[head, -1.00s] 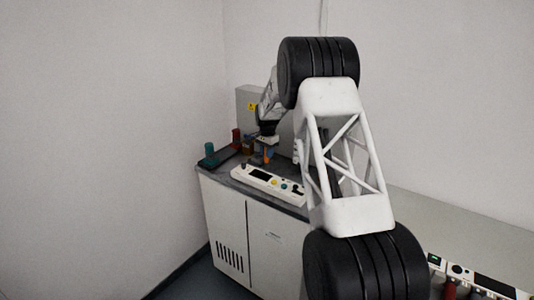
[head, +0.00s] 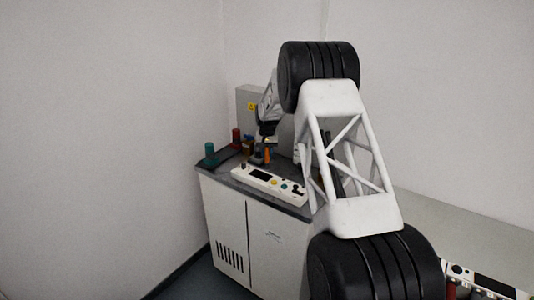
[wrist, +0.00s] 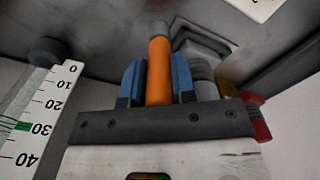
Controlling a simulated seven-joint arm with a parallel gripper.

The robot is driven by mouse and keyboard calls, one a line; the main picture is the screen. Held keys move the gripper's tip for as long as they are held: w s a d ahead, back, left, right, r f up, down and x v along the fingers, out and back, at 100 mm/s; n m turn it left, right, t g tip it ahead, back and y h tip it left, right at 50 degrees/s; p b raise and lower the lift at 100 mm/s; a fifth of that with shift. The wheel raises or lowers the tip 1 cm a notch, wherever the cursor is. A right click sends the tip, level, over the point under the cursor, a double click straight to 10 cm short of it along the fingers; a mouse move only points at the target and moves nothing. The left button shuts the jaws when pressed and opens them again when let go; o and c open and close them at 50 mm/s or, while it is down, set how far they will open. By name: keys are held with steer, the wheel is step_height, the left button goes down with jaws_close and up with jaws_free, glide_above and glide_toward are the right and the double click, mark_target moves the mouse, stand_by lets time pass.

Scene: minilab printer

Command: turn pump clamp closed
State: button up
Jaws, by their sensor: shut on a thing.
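An upright orange bar (wrist: 158,72), which looks like the pump clamp's handle, stands between the two blue finger pads of my gripper (wrist: 157,80) in the wrist view. My gripper is shut on it, one pad on each side. Its rounded grey end shows at the top. In the head view the orange piece (head: 268,155) is small, and my gripper (head: 261,151) is down beside it on the dark worktop. The clamp's body and how far it is turned cannot be made out.
A white panel with buttons (head: 268,184) lies along the worktop front. A teal container (head: 210,153) and a red one (head: 236,138) stand at the left. In the wrist view, a numbered scale plate (wrist: 38,120) is left; a grey cylinder (wrist: 203,80) and red part (wrist: 258,115) are right.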

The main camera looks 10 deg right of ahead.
steer(key=n, duration=0.4)
steer(key=shift+n, duration=0.3)
steer(key=n, duration=0.4)
steer(key=shift+n, duration=0.4)
steer(key=o, duration=0.9)
steer(key=shift+o, duration=0.2)
steer(key=shift+r, duration=0.1)
steer(key=shift+r, duration=3.85)
